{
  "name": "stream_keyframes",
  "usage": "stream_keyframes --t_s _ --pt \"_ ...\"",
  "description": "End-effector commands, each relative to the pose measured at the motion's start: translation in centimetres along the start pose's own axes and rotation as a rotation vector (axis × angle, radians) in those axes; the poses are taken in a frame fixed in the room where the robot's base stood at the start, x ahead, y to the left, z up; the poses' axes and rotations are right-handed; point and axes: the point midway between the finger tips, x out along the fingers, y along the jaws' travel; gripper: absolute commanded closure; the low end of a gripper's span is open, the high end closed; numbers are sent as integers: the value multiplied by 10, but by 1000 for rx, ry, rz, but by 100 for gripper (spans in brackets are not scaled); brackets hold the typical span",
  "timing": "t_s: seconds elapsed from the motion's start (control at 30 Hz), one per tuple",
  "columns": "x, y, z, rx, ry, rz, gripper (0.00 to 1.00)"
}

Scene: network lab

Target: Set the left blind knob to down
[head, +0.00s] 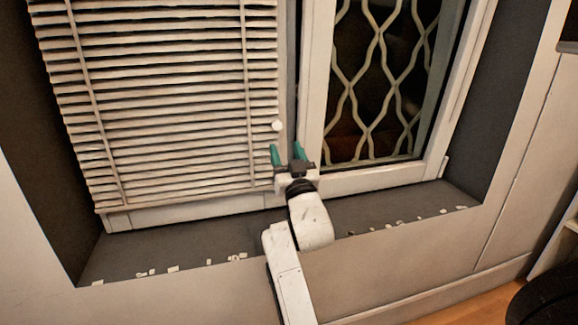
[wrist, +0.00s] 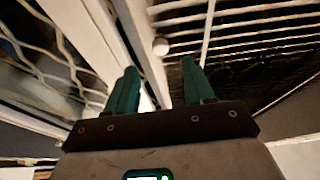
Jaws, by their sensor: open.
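The left blind (head: 170,90) hangs lowered over the left window, its slats reaching almost to the sill. Its knob (head: 277,125) is a small round white ball at the blind's right edge. The knob also shows in the wrist view (wrist: 160,46), beyond and between my fingertips. My gripper (head: 286,150) has green fingers and is open, just below the knob in the head view. In the wrist view the gripper (wrist: 160,80) is empty, with a gap between its fingers and the knob apart from both.
The right window (head: 375,80) has no lowered blind and shows a wavy metal lattice. A white window frame (head: 312,80) stands close to the right of my gripper. The dark sill (head: 180,245) below carries several small pale chips. A dark round object (head: 550,300) is at the lower right.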

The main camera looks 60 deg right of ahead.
Motion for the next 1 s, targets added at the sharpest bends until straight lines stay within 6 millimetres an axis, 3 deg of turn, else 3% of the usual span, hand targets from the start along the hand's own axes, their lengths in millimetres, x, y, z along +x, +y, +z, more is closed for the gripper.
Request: stream_keyframes --t_s 0.1,0.3,1.0 --pt "-14 -2 4 0 0 -3 47" --pt "-24 -1 2 0 -1 -1 47" --pt "-25 0 0 0 -1 0 47"
